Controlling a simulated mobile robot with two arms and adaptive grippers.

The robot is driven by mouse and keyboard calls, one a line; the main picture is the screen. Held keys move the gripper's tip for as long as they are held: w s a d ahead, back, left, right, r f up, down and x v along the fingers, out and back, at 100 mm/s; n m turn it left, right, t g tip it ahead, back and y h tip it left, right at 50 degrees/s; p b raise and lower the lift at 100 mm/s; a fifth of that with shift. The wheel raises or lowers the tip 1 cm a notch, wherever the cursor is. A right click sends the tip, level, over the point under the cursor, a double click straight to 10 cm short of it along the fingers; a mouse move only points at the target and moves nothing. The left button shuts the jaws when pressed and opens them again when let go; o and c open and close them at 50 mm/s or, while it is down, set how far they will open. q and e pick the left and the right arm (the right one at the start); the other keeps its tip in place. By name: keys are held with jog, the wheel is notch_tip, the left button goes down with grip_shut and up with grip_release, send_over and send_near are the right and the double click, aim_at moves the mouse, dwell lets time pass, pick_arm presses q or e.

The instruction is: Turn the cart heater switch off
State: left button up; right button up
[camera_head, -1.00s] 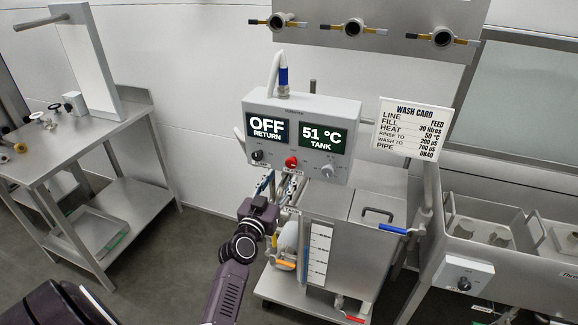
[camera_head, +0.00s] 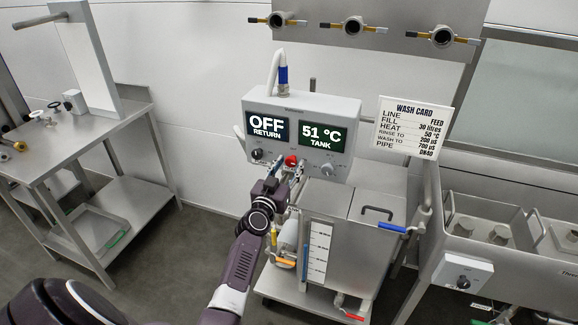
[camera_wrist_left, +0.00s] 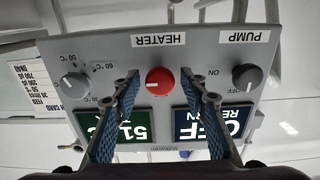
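The cart's grey control box (camera_head: 345,106) shows "OFF RETURN" and "51 °C TANK". The red heater switch (camera_head: 290,160) sits low in the middle of its front. In the left wrist view the panel appears upside down, with the red heater switch (camera_wrist_left: 160,81) beside the HEATER label (camera_wrist_left: 159,39). My left gripper (camera_head: 288,174) is just below and in front of the switch. In the wrist view its two blue-padded fingers are apart, one on each side of the switch, with visible gaps. The switch's on or off setting cannot be read. My right gripper is not in view.
The steel tank (camera_head: 345,255) stands below on the cart. A wash card (camera_head: 412,128) hangs at the right. A steel table (camera_head: 95,130) stands at the left.

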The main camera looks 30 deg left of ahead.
pick_arm(q)
jog(key=c, duration=0.9)
jog(key=shift+n, duration=0.3)
jog(key=n, duration=0.3)
jog(key=shift+n, duration=0.4)
jog(key=n, duration=0.4)
jog(key=shift+n, duration=0.3)
jog(key=n, duration=0.4)
jog(key=shift+d+r, duration=0.1)
jog(key=n, duration=0.4)
jog(key=shift+n, duration=0.3)
jog(key=shift+n+p, duration=0.3)
jog(key=o, duration=1.2)
jog(key=shift+c, duration=0.2)
